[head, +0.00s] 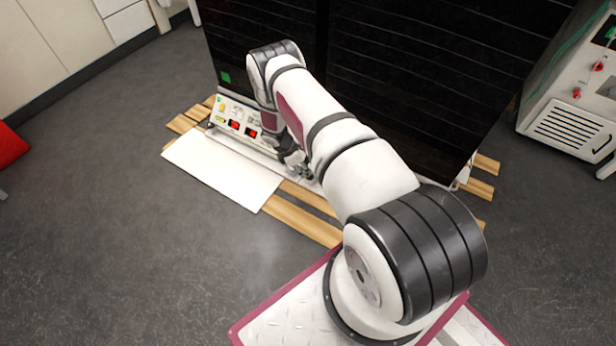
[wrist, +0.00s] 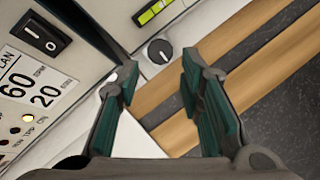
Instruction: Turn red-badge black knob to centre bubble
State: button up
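In the wrist view a round black knob (wrist: 160,51) with a white pointer mark sits on a white surface. No red badge can be made out on or beside it. A yellow-green bubble level (wrist: 155,11) in a dark frame lies just above it, partly cut off by the picture's top; the bubble's place is unclear. My gripper (wrist: 158,68) is open, its two green-padded fingers on either side of the line to the knob, with nothing between them. The knob shows just beyond the fingertips; contact cannot be told. In the head view my gripper (head: 297,166) is low at the machine's front, mostly hidden.
A control panel (wrist: 35,85) with a black rocker switch (wrist: 42,33) is close at the left of the wrist view. Wooden slats (wrist: 230,55) lie beneath. In the head view a white sheet (head: 222,168) lies before the dark cabinet (head: 420,70); open floor is at left.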

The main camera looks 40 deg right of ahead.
aim_at(310, 180)
jog(key=b+x, duration=0.2)
jog(key=x, duration=0.3)
jog(key=shift+f, duration=0.25)
jog(key=shift+c, duration=0.5)
grip_shut()
